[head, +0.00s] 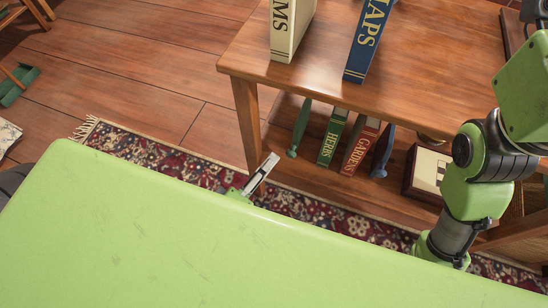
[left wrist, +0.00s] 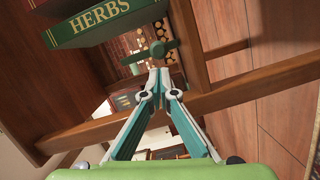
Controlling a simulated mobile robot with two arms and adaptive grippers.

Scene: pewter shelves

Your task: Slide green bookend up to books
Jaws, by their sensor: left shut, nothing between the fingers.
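The green bookend (head: 299,130) stands on the lower shelf, left of the green HERBS book (head: 332,138), with a gap between them. The red GARDENS book (head: 359,148) is right of HERBS, and a blue bookend (head: 382,154) stands at its right. My left gripper (head: 271,160) is shut and empty, in front of the lower shelf, to the left of and nearer than the green bookend. In the left wrist view its fingertips (left wrist: 158,76) meet just short of the green bookend (left wrist: 157,48); contact cannot be told. HERBS (left wrist: 104,20) shows at the upper left.
A shelf post (head: 246,122) stands left of the green bookend. A box (head: 427,172) sits right of the blue bookend.

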